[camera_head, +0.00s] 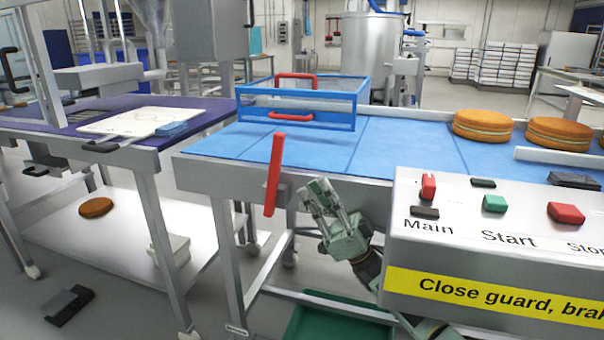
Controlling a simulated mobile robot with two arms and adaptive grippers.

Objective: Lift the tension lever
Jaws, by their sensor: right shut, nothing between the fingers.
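The tension lever is most likely the red bar (275,172) on the front side of the blue-belted conveyor. It stands nearly upright, its top leaning slightly right, on a small grey mount (284,194). My right gripper (317,192) is green-grey, shut and empty. It is just right of the lever in the picture, with a small gap between them, and points up towards the conveyor's side. My left gripper is not in view.
A control box (490,255) with red and green buttons stands close on the right of my right arm. A blue guard frame (297,103) with red handles sits on the blue belt (395,145). Filled rounds (483,126) lie farther right. A green tray (338,325) is below.

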